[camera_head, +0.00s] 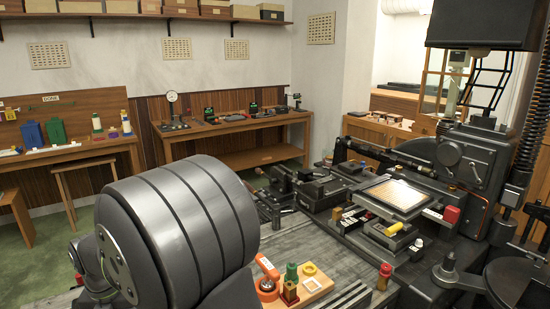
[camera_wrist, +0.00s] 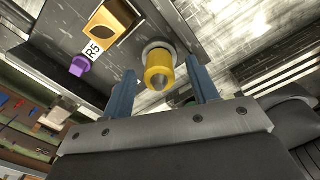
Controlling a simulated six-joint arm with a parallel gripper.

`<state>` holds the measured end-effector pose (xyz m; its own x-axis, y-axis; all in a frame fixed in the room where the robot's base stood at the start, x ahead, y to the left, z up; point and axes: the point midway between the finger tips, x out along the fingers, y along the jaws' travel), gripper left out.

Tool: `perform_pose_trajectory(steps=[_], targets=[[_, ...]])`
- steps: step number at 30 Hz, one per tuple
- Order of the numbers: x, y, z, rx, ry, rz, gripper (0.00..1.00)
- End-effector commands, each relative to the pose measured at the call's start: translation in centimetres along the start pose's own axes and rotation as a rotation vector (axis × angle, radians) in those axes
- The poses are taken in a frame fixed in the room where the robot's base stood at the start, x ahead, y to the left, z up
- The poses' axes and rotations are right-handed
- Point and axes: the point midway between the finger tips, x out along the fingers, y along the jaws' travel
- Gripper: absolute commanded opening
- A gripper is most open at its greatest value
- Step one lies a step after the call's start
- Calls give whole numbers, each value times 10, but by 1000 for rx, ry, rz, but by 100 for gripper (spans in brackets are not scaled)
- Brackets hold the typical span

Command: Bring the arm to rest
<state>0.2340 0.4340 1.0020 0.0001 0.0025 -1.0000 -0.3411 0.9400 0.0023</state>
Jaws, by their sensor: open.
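My gripper (camera_wrist: 160,73) shows in the wrist view with its two blue fingers apart. A yellow cylinder (camera_wrist: 158,72) with a grey tip shows between the fingers in the picture. It stands at a pale round base. I cannot tell how far it is from the fingers, and no contact shows. My gripper cannot be made out in the head view.
In the wrist view, an orange block (camera_wrist: 112,20), an "R5" label (camera_wrist: 93,49) and a purple piece (camera_wrist: 79,66) lie near a dark panel. In the head view, a wooden board (camera_head: 312,288) with small parts, a red-topped post (camera_head: 384,276) and a black machine (camera_head: 470,160) stand on the bench.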

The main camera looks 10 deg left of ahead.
Motion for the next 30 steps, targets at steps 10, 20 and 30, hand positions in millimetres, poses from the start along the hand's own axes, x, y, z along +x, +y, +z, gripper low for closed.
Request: perform_pose_trajectory(steps=[10, 20, 30], targets=[[1, -1, 2, -178, -2, -2, 53], [1, -1, 2, -195, -3, -2, 53], [1, -1, 2, -110, -2, -2, 53]])
